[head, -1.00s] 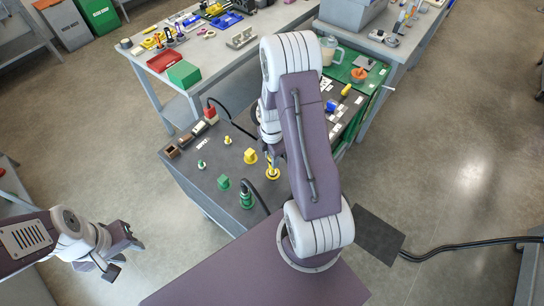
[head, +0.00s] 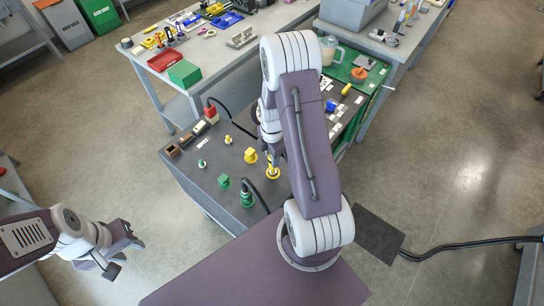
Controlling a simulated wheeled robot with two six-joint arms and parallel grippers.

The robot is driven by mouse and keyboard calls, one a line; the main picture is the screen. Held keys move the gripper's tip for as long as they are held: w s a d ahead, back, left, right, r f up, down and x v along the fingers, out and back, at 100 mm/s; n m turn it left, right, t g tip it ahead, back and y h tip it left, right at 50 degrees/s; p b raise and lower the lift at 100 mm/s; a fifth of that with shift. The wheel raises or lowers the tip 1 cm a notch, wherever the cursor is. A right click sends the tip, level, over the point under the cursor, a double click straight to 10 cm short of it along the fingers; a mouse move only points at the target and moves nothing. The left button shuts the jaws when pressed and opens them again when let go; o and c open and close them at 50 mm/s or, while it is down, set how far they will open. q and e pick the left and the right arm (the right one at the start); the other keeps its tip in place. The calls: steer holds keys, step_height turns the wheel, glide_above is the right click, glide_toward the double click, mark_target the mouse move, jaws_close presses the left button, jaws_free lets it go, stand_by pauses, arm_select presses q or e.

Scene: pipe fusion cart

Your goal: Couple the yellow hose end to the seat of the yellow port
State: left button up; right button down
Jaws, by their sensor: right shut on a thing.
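The yellow hose end (head: 271,161) is held in my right gripper (head: 272,152), which is partly hidden behind my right arm. It stands roughly upright at a round yellow fitting (head: 273,173) on the dark cart top, which looks like the yellow port. I cannot tell whether the two are touching or fully seated. My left gripper (head: 124,254) is open and empty over the floor at the lower left, well away from the cart.
A workbench stands behind.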

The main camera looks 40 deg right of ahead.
steer(key=shift+f+b, duration=1.6)
steer(key=shift+f, duration=0.55)
steer(key=c, duration=0.9)
jaws_free()
steer(key=shift+c, duration=0.2)
step_height(320, 180, up, 9)
steer(key=shift+r, duration=0.15)
